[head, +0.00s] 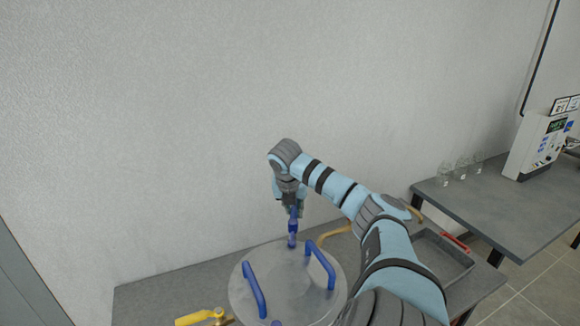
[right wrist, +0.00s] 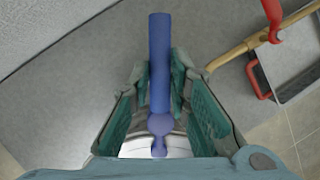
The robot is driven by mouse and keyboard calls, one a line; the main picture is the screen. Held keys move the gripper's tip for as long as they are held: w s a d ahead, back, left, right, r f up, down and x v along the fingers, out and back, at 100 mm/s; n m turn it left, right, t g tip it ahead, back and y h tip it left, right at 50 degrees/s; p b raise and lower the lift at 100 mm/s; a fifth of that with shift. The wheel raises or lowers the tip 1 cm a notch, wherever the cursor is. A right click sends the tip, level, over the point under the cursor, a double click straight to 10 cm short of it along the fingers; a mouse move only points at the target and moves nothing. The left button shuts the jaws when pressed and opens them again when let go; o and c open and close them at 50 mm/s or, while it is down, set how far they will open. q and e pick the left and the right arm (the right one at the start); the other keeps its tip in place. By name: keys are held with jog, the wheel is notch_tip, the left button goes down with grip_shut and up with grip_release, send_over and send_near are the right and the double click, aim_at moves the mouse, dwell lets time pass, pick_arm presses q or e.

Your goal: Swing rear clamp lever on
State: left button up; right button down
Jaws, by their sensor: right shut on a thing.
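The rear clamp lever (head: 292,240) is a blue rod at the far rim of a round grey metal cover (head: 262,262). In the head view it stands about upright. My right gripper (head: 293,208) reaches down over it and is shut on its upper part. In the right wrist view the blue lever (right wrist: 159,50) runs between the two teal fingers of my right gripper (right wrist: 160,78), with a ball-shaped lower end near a pale metal surface. The fingers hide part of the lever in the head view. My left gripper is out of view.
Two blue handles (head: 254,289) (head: 321,265) rise from the cover. A yellow valve handle (head: 200,317) is at front left. A tan curved pipe (head: 333,233) and a dark tray (head: 440,257) with red handles lie to the right. A grey wall stands behind; glass jars (head: 461,168) stand on another table.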

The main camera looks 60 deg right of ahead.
aim_at(291, 218)
dwell(0.5)
jog(key=c, duration=1.5)
grip_release()
jog(key=shift+d, duration=0.1)
jog(key=v, duration=0.7)
jog(key=shift+r, duration=0.2)
